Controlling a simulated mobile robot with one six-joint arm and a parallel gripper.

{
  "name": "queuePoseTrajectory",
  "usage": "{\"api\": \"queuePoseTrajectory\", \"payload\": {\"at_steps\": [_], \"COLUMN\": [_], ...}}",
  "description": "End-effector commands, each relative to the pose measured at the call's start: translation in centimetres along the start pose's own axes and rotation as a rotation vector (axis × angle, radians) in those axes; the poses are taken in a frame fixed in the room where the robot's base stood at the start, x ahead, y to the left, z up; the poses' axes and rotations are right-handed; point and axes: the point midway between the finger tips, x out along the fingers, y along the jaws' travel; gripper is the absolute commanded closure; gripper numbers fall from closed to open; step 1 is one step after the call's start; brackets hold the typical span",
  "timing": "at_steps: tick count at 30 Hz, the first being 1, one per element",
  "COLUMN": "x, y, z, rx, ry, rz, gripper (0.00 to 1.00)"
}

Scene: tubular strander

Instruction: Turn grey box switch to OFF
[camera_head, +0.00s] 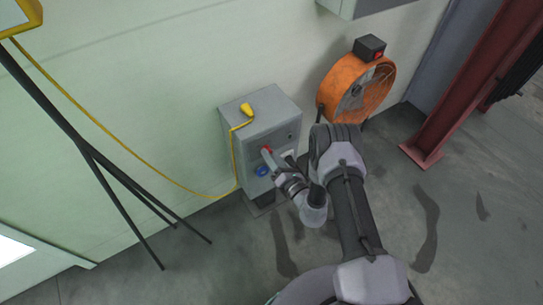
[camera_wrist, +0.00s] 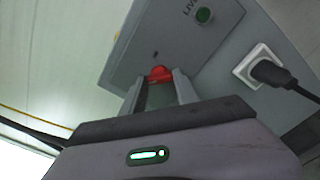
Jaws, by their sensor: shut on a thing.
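The grey box (camera_head: 262,118) stands against the wall in the head view. Its front face (camera_wrist: 178,45) fills much of the wrist view. A red switch (camera_wrist: 160,74) sits on that face, and a little red shows in the head view (camera_head: 267,149). My gripper (camera_wrist: 160,85) is at the box front, with its two fingers on either side of the red switch and shut on it. The fingers hide part of the switch, so its exact setting cannot be read.
A green round light (camera_wrist: 204,15) labelled LIVE and a white socket with a black plug (camera_wrist: 270,72) are on the box. A yellow cable (camera_head: 150,176) hangs left. An orange fan (camera_head: 345,85) stands right of the box. A dark tripod stand (camera_head: 90,150) is at left.

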Motion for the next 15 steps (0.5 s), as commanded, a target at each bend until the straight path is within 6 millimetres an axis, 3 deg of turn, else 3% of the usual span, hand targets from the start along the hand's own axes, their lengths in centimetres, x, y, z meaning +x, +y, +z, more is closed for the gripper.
{"api": "queuePoseTrajectory", "payload": {"at_steps": [1, 3, 4, 15], "x": [-0.03, -0.02, -0.02, -0.78], "y": [-0.05, -0.04, -0.04, 0.00], "z": [0.02, 0.02, 0.01, 0.12], "rx": [-0.001, 0.000, 0.000, 0.001], "ry": [-0.001, -0.001, -0.001, 0.000], "rz": [-0.001, -0.001, -0.001, -0.002], "gripper": [0.58, 0.44, 0.42, 0.42]}}
